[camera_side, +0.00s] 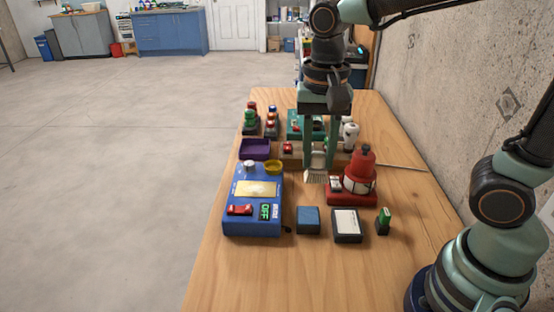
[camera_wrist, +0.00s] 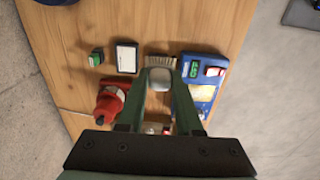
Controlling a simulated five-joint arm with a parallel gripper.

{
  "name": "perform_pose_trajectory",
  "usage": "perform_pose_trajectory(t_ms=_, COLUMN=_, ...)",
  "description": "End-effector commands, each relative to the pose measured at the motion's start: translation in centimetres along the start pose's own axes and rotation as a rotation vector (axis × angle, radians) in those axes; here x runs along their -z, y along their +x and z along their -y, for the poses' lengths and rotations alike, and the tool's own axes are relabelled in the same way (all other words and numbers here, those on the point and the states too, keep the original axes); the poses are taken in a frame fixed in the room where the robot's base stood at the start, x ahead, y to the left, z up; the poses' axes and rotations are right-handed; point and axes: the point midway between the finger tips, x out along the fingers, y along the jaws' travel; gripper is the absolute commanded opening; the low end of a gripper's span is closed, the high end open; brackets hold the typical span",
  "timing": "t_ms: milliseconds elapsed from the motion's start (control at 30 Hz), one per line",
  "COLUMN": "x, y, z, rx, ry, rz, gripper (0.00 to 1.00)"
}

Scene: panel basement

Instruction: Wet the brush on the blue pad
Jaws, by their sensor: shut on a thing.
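My gripper (camera_side: 319,160) points down over the table and is shut on a brush (camera_side: 316,176), with pale bristles facing down. In the wrist view the brush's bristles (camera_wrist: 161,61) show beyond my fingertips (camera_wrist: 160,78), with a light grey handle part between them. The blue pad (camera_side: 308,219) is a small square block on the table, nearer the side camera than the brush and apart from it. In the wrist view I cannot make out the blue pad; the brush may hide it.
A white-topped dark pad (camera_side: 346,225) and a small green-topped block (camera_side: 383,220) stand right. A red device (camera_side: 355,180) is right of the brush. A purple tray (camera_side: 255,148) and yellow cup (camera_side: 273,167) sit behind.

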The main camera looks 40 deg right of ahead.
Motion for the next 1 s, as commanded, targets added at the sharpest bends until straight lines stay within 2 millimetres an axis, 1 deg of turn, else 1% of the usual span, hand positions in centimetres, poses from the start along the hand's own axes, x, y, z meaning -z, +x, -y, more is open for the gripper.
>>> perform_pose_trajectory(t_ms=133, x=0.0, y=0.0, z=0.0, rx=0.000, ry=0.000, rz=0.000, gripper=0.00)
perform_pose_trajectory(t_ms=167, x=0.0, y=0.0, z=0.0, rx=0.000, ry=0.000, rz=0.000, gripper=0.26)
perform_pose_trajectory(t_ms=200, x=0.0, y=0.0, z=0.0, rx=0.000, ry=0.000, rz=0.000, gripper=0.11)
perform_pose_trajectory(t_ms=233, x=0.0, y=0.0, z=0.0, rx=0.000, ry=0.000, rz=0.000, gripper=0.00)
perform_pose_trajectory(t_ms=367, x=0.1, y=0.2, z=0.0, rx=-0.001, ry=0.001, rz=0.001, gripper=0.00)
perform_pose_trajectory(t_ms=467, x=0.9, y=1.1, z=0.2, rx=-0.004, ry=0.002, rz=0.002, gripper=0.00)
perform_pose_trajectory(t_ms=567, x=2.4, y=3.0, z=0.3, rx=-0.007, ry=0.005, rz=0.004, gripper=0.00)
perform_pose_trajectory(t_ms=700, x=4.8, y=6.1, z=0.4, rx=-0.007, ry=0.005, rz=0.005, gripper=0.00)
perform_pose_trajectory(t_ms=800, x=6.1, y=7.9, z=0.2, rx=-0.005, ry=0.004, rz=0.004, gripper=0.00)
perform_pose_trajectory(t_ms=900, x=6.9, y=9.1, z=0.1, rx=-0.003, ry=0.002, rz=0.002, gripper=0.00)
perform_pose_trajectory(t_ms=1000, x=7.3, y=9.8, z=0.0, rx=-0.002, ry=0.001, rz=0.001, gripper=0.00)
